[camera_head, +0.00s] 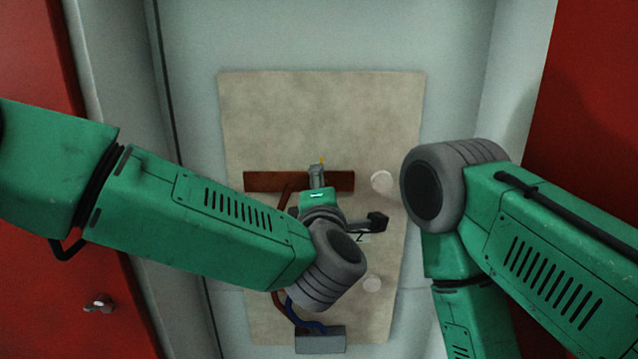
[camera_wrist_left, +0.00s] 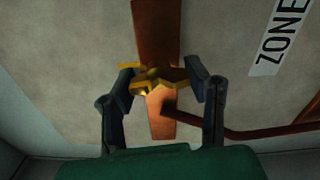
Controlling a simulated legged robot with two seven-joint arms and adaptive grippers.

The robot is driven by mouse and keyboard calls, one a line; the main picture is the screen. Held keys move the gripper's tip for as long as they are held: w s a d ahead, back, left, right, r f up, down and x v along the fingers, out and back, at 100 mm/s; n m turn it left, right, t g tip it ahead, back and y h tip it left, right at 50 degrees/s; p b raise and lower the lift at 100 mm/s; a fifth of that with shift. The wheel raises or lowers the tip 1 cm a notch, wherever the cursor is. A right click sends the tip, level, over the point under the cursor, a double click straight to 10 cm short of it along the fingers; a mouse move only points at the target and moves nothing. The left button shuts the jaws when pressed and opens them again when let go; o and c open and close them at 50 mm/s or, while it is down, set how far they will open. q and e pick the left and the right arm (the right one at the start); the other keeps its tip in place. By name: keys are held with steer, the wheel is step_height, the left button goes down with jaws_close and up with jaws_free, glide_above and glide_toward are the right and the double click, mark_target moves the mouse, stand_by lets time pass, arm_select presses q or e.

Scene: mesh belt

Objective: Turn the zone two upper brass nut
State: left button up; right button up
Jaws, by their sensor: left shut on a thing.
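In the left wrist view, a brass nut (camera_wrist_left: 152,84) with a protruding tab sits across a flat copper-brown bar (camera_wrist_left: 158,22). My left gripper (camera_wrist_left: 160,80) is shut on this nut, one dark finger on each side. In the head view, my left gripper (camera_head: 317,173) is at the middle of the beige panel, in front of the brown bar (camera_head: 262,181); only a small yellow bit of the nut (camera_head: 322,160) shows past it. A label reading ZONE (camera_wrist_left: 281,38) is right of the bar; its number is cut off there. My right gripper is out of view.
Red doors flank the recess. The panel's upper part is clear.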

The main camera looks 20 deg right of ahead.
arm_select(q)
steer(key=shift+s+d+f+m, duration=0.15)
steer(key=shift+m, duration=0.65)
steer(key=shift+f, duration=0.15)
steer(key=o, duration=1)
steer(key=shift+o, duration=1.1)
steer(key=shift+d, duration=0.1)
steer(key=shift+s, duration=0.15)
steer(key=v, duration=1.1)
steer(key=shift+s, duration=0.25)
